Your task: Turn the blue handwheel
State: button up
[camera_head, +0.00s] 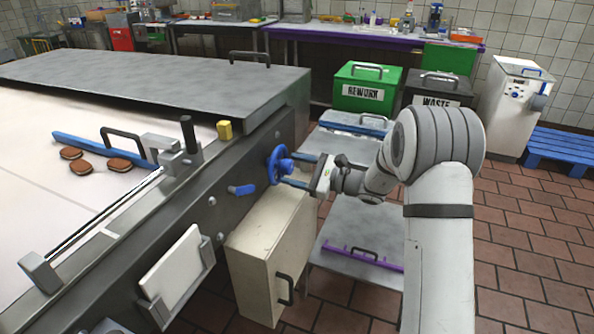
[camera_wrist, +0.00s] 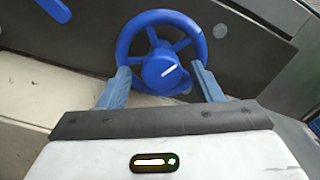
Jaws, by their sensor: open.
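The blue handwheel (camera_head: 277,165) is mounted on the grey side panel of the conveyor machine. In the wrist view the handwheel (camera_wrist: 162,30) shows its spokes and a round hub with a white mark. My gripper (camera_head: 287,170) reaches to it from the right. In the wrist view my gripper (camera_wrist: 163,72) is open, with its two blue fingers apart on either side of the lower part of the wheel. The fingertips overlap the lower rim in the picture; I cannot tell whether they touch it.
A blue lever (camera_head: 241,189) sits left of the wheel on the same panel. A cream box (camera_head: 272,240) is just below my gripper. A blue bar (camera_head: 105,149) and several brown round sandwiches (camera_head: 85,166) lie on the white belt. Green REWORK (camera_head: 366,88) and dark WASTE (camera_head: 437,90) bins stand behind.

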jog(key=shift+d, duration=0.1)
jog(key=v, duration=0.7)
jog(key=shift+s+d+p, duration=0.15)
jog(key=shift+d+p, duration=0.15)
jog(key=shift+p, duration=0.15)
jog(key=w+a+n+b, duration=0.1)
jog(key=a+n+b, duration=0.1)
jog(key=n, duration=0.5)
jog(key=w+a+n+b, duration=0.1)
jog(key=a+n+b, duration=0.2)
jog(key=n, duration=0.5)
jog(key=w+a+n+b, duration=0.1)
jog(key=a+n+b, duration=0.2)
jog(key=n, duration=0.4)
jog(key=shift+r+n+b, duration=0.1)
jog(key=shift+n+b, duration=0.2)
jog(key=shift+b, duration=0.45)
